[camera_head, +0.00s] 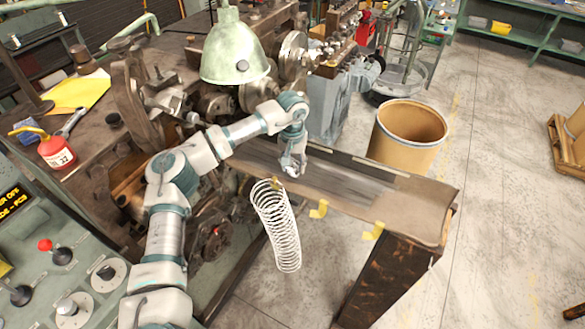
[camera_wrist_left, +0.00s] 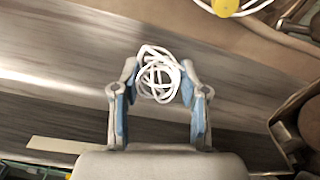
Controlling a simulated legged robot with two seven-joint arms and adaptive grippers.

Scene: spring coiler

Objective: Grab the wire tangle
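The wire tangle (camera_wrist_left: 158,75) is a small loose ball of white wire loops. In the left wrist view it lies between and just beyond the tips of my left gripper (camera_wrist_left: 159,88). The two fingers stand apart on either side of it, with narrow gaps and no clear grip on it. In the head view my left gripper (camera_head: 293,163) points down over the metal chute (camera_head: 420,215), and the tangle is hard to tell from the fingers there. My right gripper is in neither view.
A long white coil spring (camera_head: 277,228) hangs at the chute's front edge, near yellow brackets (camera_head: 319,209). A brown drum (camera_head: 407,135) stands behind the chute. A green lamp (camera_head: 234,50) hangs over the machine. A control panel (camera_head: 70,270) is at lower left.

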